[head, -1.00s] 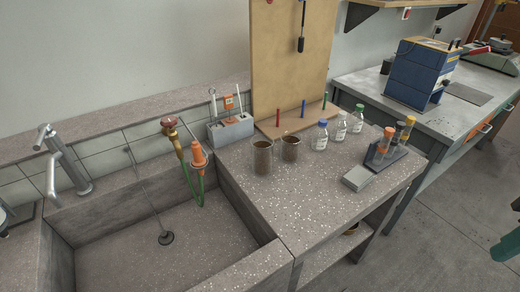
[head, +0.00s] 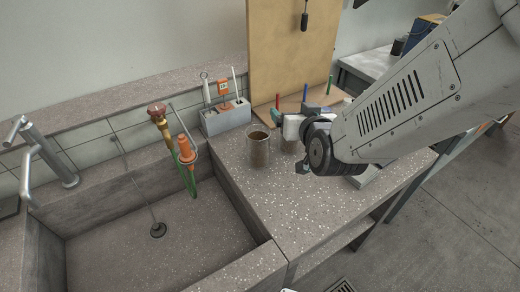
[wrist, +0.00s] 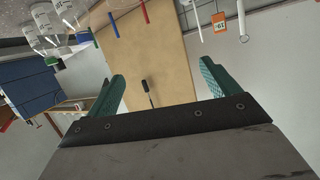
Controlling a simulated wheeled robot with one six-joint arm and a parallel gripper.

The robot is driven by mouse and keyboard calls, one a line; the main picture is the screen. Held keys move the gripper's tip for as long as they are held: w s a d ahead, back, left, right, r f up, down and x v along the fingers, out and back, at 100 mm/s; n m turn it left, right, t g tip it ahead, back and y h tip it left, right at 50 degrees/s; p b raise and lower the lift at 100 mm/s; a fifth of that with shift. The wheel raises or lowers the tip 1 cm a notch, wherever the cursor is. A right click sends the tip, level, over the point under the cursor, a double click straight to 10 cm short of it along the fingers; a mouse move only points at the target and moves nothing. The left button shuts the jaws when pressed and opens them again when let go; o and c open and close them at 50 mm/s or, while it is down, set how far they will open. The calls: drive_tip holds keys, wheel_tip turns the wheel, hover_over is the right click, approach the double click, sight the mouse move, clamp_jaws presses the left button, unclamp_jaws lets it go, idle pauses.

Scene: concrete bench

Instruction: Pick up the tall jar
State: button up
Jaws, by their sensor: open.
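The tall jar (head: 259,152) is a brown, open-topped cylinder. It stands upright on the speckled counter just right of the sink in the head view. A second, shorter brown jar stood close to its right and is now mostly hidden behind my arm. My gripper is open and empty. In the wrist view its two teal fingers (wrist: 161,72) are spread wide, with the wooden board beyond them and no jar in sight. In the head view my gripper is partly hidden by my own arm, right of the tall jar and apart from it.
The sink (head: 110,220) lies left of the jar, with an orange-and-green tap fitting (head: 186,150) near its corner. A grey tool holder (head: 226,118) and the wooden board (head: 287,50) stand behind. Capped bottles (wrist: 45,20) show in the wrist view. The counter front is clear.

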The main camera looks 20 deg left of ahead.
drive_tip(key=s+a+f+n+t+y, duration=0.1)
drive_tip(key=s+a+f+t+y, duration=0.2)
drive_tip(key=a, duration=0.4)
approach(255, 128)
drive_tip(key=shift+w+a+f+h, duration=0.2)
drive_tip(key=shift+w+a+h, duration=0.1)
drive_tip(key=shift+w+a, duration=0.05)
drive_tip(key=shift+w+a+r, duration=0.2)
drive_tip(key=shift+w+a, duration=0.05)
drive_tip(key=shift+w, duration=0.2)
drive_tip(key=x, duration=0.6)
drive_tip(key=shift+w+a, duration=0.15)
drive_tip(key=shift+w, duration=0.05)
drive_tip(key=c, duration=1.5)
drive_tip(key=shift+o, duration=0.2)
